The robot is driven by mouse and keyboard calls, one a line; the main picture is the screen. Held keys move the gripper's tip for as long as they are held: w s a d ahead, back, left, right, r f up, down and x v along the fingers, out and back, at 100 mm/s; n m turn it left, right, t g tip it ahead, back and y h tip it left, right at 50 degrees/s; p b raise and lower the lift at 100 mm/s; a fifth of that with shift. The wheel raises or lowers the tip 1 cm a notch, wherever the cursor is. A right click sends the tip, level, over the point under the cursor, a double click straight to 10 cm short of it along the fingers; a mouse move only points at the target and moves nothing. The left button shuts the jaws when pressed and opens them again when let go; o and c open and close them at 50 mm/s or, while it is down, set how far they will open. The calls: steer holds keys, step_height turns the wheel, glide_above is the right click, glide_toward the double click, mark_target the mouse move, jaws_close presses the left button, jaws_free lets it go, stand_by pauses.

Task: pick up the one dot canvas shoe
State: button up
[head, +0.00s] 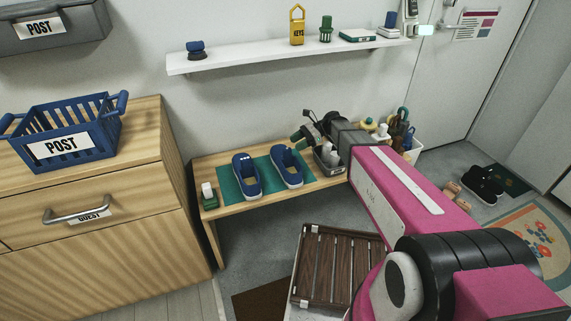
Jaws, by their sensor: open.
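Two blue canvas shoes with pale soles lie side by side on a green mat (262,182) on the wooden bench. The left shoe (246,184) shows more than one small white mark near its far end. The right shoe (291,178) shows no marks I can count clearly, so I cannot confirm its dot. My gripper (303,126) is open and seems empty, at the far right of the right shoe and apart from it. My arm comes in from the lower right and hides part of the bench's right end.
A green-and-white bottle (209,197) stands left of the mat. A grey caddy (328,160) sits right of it, close to my wrist. A wall shelf (240,60) hangs above. A slatted brown rack (338,265) stands in front of the bench. A wooden cabinet (170,200) is at left.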

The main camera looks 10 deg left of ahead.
mark_target(289, 148)
steer(key=x, duration=0.7)
steer(key=shift+s, duration=0.35)
jaws_close()
